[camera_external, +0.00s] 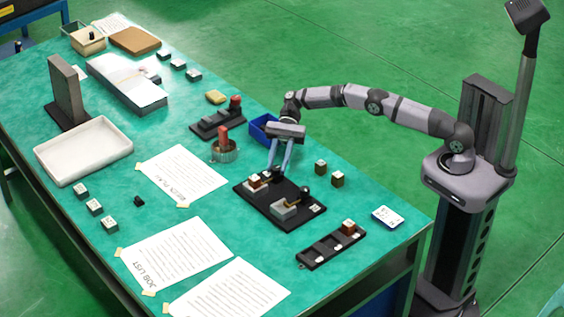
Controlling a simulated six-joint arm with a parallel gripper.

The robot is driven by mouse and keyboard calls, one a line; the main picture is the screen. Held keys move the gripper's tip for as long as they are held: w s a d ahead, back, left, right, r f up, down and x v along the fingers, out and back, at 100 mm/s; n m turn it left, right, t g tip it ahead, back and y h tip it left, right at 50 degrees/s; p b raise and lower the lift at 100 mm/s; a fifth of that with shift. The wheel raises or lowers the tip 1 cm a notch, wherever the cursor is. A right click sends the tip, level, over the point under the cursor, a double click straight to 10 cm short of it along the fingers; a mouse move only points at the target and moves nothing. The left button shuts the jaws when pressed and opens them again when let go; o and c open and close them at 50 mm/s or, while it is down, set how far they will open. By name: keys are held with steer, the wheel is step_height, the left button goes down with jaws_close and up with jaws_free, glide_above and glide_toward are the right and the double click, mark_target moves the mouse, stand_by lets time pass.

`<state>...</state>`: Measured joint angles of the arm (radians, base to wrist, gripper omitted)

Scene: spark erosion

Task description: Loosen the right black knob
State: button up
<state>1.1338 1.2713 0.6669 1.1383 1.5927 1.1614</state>
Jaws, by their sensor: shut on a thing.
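A black base plate (267,214) lies on the bench and carries two small grey clamp blocks. The block at picture right (284,211) has a black knob (304,193) standing clear of my gripper. The block at picture left (252,187) has a copper-coloured piece on it. My gripper (276,173) points down at that left block, with its two blue-grey fingers on a small dark part that looks like its black knob. The fingers mostly hide this knob, so its turn cannot be seen.
A dark slotted rack (318,250) lies in front, with a white-blue card (387,216) beside it. Two small blocks (338,180) stand right of the plate. A blue bin (261,130) and a round holder with a red-topped piece (223,150) stand behind. Paper sheets lie left.

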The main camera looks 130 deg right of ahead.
steer(key=shift+y+b, duration=0.3)
stand_by(0.5)
steer(key=o, duration=1.1)
steer(key=shift+c, duration=0.2)
step_height(320, 180, up, 10)
steer(key=p, duration=0.1)
